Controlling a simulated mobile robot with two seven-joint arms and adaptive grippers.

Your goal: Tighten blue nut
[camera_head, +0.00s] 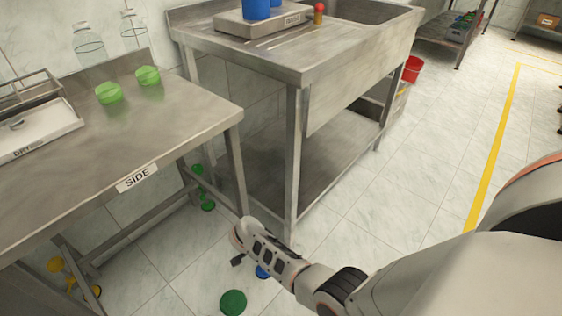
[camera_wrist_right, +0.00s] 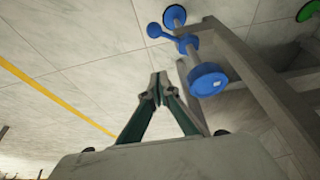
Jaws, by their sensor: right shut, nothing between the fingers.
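Several blue parts show in the right wrist view by a grey metal leg. A thick round blue piece, likely the blue nut (camera_wrist_right: 208,80), is the nearest. Beyond it is a blue piece with a rounded lever end (camera_wrist_right: 187,42), and then a blue disc (camera_wrist_right: 174,17). In the head view only a bit of a blue part (camera_head: 262,271) shows, behind my right arm. My right gripper (camera_wrist_right: 158,88) is shut and empty, apart from the blue parts and left of the nearest one. In the head view it is mostly hidden below the wrist. My left gripper is out of view.
A steel table labelled SIDE (camera_head: 60,195) carries green caps (camera_head: 109,93) and a tray (camera_head: 35,133). A taller steel bench (camera_head: 340,62) stands beside it. Green (camera_head: 233,302) and yellow (camera_head: 55,264) round parts are low down by the legs. Tiled floor is open at right.

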